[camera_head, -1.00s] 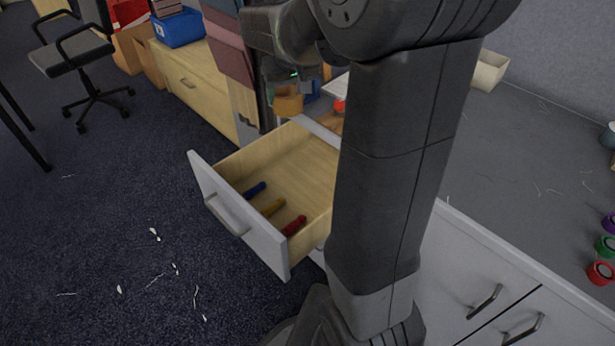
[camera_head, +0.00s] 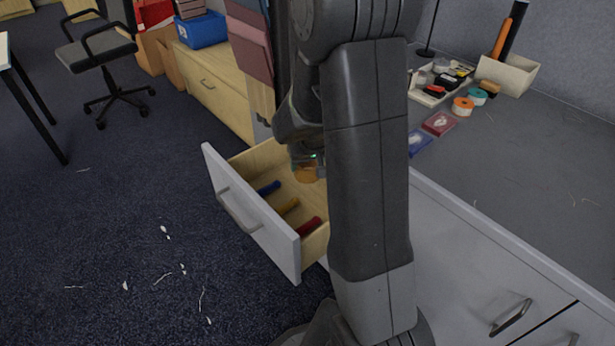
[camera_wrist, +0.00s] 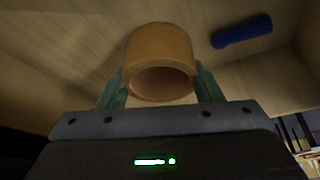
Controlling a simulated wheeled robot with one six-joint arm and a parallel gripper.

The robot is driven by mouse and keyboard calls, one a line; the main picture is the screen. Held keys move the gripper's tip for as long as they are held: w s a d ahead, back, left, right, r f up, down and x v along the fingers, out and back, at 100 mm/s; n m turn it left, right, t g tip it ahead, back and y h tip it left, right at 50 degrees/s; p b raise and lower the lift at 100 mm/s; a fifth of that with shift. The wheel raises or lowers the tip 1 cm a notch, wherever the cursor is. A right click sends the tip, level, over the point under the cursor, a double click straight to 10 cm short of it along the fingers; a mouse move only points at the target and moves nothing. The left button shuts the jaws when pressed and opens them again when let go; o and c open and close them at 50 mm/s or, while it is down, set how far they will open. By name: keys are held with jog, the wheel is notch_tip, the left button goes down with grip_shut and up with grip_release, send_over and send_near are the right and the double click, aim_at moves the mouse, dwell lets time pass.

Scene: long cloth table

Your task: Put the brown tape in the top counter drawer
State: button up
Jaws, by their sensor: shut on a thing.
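The top counter drawer (camera_head: 240,213) is pulled open, with a pale front and a wooden inside. My gripper (camera_wrist: 160,88) is shut on the brown tape (camera_wrist: 160,50), a tan roll held between two green fingers. In the head view the tape (camera_head: 306,172) is over the back part of the open drawer, partly hidden by my arm. The wrist view shows the drawer's wooden inside (camera_wrist: 60,60) around the roll. I cannot tell whether the tape touches the drawer floor.
In the drawer lie a blue (camera_head: 268,188), a yellow (camera_head: 289,206) and a red cylindrical item (camera_head: 310,226). The counter (camera_head: 520,180) holds an organizer tray (camera_head: 434,92), two tape rolls (camera_head: 462,106) and a cream bin (camera_head: 508,75).

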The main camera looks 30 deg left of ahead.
aim_at(307, 186)
notch_tip(307, 186, down, 5)
jog(key=shift+r+b, duration=0.2)
jog(key=shift+b, duration=0.35)
jog(key=shift+r, duration=0.1)
jog(key=o, duration=0.6)
jog(key=shift+f, duration=0.2)
jog(key=o, duration=0.4)
jog(key=shift+r, duration=0.1)
jog(key=shift+r, duration=0.25)
jog(key=p+v, duration=0.2)
jog(key=v, duration=0.9)
jog(key=shift+s+d+r+p, duration=0.1)
jog(key=shift+d+r+p, duration=0.05)
jog(key=shift+r+p, duration=0.25)
